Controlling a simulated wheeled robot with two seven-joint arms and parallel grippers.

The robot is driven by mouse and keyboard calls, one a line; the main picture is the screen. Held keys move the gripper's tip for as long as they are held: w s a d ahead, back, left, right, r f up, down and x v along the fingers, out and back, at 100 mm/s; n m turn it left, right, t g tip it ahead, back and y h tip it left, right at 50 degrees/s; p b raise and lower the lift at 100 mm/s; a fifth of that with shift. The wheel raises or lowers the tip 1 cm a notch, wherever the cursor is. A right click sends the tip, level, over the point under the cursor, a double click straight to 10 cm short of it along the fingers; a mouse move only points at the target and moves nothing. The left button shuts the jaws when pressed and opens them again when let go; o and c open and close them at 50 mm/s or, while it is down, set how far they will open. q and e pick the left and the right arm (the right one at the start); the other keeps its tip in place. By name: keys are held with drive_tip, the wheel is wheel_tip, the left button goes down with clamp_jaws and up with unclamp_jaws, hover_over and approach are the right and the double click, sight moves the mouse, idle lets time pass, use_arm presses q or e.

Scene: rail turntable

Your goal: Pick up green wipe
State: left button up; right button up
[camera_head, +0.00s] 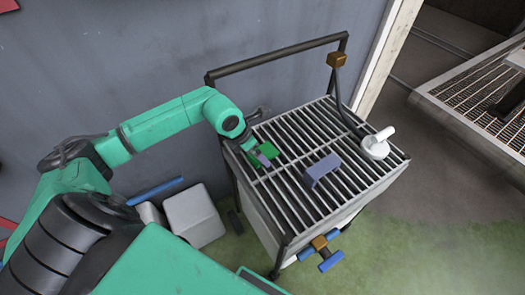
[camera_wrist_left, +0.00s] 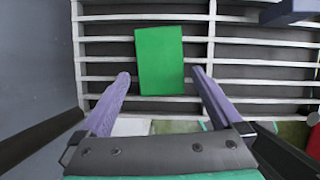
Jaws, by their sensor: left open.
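The green wipe (camera_head: 268,151) is a small flat green rectangle lying on the slatted top of the cart (camera_head: 321,121). In the left wrist view the wipe (camera_wrist_left: 160,60) lies across the light slats, ahead of my fingertips and between their lines. My left gripper (camera_head: 257,156) is close beside the wipe, at the cart's left side. In the wrist view the left gripper's (camera_wrist_left: 161,78) two purple fingers are spread wide with nothing between them. I cannot tell its exact height above the slats. My right gripper does not show.
A purple bent piece (camera_head: 322,169) and a white bottle-like object (camera_head: 377,144) with a dark hose stand on the cart. The cart's dark handle (camera_head: 280,53) rises at the back, near the grey wall. White boxes (camera_head: 193,214) stand on the floor left of the cart.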

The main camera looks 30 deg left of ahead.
use_arm(q)
drive_tip(key=shift+w+f, duration=0.15)
drive_tip(key=shift+f, duration=0.15)
drive_tip(key=c, duration=1.2)
wheel_tip(320, 180, up, 20)
drive_tip(key=shift+r, duration=0.1)
drive_tip(key=shift+c, duration=0.2)
